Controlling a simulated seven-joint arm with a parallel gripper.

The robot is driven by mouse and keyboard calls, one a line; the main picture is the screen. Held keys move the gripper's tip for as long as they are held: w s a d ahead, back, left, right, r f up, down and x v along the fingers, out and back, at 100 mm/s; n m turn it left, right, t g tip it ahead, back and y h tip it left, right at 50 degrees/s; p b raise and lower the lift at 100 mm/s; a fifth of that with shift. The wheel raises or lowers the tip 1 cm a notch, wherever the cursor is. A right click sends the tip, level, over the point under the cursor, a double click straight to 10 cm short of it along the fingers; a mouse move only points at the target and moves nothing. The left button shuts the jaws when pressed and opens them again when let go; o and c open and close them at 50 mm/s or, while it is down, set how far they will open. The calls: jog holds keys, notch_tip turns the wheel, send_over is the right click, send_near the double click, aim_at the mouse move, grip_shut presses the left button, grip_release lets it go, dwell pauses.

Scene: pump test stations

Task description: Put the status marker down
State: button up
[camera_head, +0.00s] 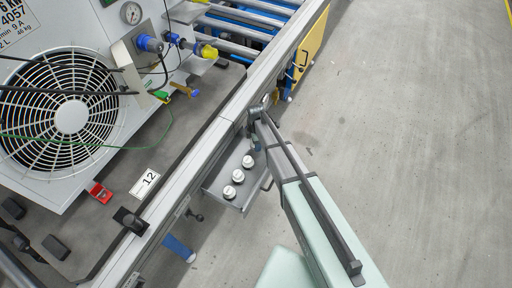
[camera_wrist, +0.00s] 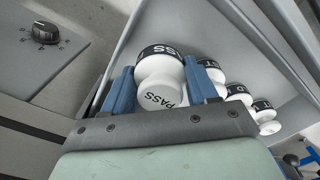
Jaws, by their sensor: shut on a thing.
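In the wrist view my gripper (camera_wrist: 157,92) is shut on a white status marker (camera_wrist: 160,93) with a black band and the word PASS. A blue finger is on each side of it. In the head view my gripper (camera_head: 256,137) is at the upper end of a grey tray (camera_head: 214,184) on the bench side. The held marker is hidden there. Three similar white markers (camera_head: 238,176) stand in a row in the tray. They also show right of my gripper in the wrist view (camera_wrist: 238,94). I cannot tell whether the held marker touches the tray.
A bench rail (camera_head: 190,172) runs diagonally beside the tray. A unit with a large fan (camera_head: 70,117), a plate marked 12 (camera_head: 145,183) and a red part (camera_head: 101,192) are on the left. A black knob (camera_wrist: 45,32) shows in the wrist view. The floor at right is clear.

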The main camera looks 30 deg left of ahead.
jog(key=shift+f, duration=2.15)
jog(key=shift+f, duration=0.25)
jog(key=o, duration=1.1)
jog(key=shift+r, duration=0.15)
jog(key=r, duration=1.3)
jog(key=shift+a, duration=0.25)
jog(key=shift+r, duration=0.3)
jog(key=shift+c, duration=1.3)
